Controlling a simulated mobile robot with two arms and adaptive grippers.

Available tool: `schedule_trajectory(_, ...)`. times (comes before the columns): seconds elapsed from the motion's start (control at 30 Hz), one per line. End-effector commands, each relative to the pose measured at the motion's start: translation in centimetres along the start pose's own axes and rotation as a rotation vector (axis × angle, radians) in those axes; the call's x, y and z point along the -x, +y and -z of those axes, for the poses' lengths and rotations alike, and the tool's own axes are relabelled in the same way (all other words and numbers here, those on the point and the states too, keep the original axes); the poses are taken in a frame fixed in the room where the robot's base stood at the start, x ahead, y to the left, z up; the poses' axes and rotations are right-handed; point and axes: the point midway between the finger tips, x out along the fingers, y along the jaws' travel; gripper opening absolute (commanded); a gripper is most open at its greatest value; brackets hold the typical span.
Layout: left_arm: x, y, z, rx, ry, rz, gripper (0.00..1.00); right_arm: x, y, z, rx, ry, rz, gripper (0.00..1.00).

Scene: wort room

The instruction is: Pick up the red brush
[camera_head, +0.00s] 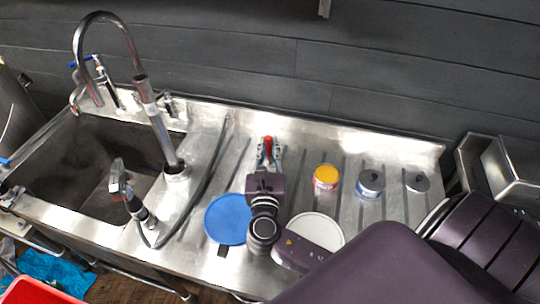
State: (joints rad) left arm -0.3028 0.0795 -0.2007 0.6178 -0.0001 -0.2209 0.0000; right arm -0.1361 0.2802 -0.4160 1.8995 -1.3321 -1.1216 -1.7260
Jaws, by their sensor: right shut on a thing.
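The red brush (268,142) is on the metal drainboard near its back. Only a small red part of it shows, between my fingertips; the rest is hidden by my gripper. My right gripper (267,156) reaches away from me over the drainboard and is shut on the red brush. I cannot tell whether the brush touches the board. My left gripper is out of view.
A blue disc (227,219) and a white disc (322,228) lie either side of my right arm. A yellow-topped tin (326,176) and two grey-topped containers (371,182) (417,182) stand right. The sink (90,165) and tall tap (158,125) are left.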

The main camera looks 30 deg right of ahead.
Motion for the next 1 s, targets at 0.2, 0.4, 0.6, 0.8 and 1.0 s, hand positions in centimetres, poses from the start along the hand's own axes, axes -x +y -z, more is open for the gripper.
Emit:
schedule_trajectory(0.2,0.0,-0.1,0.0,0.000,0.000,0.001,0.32,0.0,0.0,-0.1,-0.001,0.000,0.000,0.00)
schedule_trajectory(0.4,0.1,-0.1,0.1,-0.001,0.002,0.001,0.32,0.0,-0.1,-1.6,-0.003,-0.001,0.000,0.00)
schedule_trajectory(0.6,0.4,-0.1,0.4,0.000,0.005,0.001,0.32,0.0,-0.2,-4.9,-0.007,-0.002,0.001,0.00)
schedule_trajectory(0.8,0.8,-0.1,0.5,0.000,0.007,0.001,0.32,0.0,-0.5,-9.3,-0.007,-0.004,-0.001,0.00)
schedule_trajectory(1.0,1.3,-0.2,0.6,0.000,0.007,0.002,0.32,0.0,-0.8,-14.1,-0.008,-0.004,0.000,0.00)
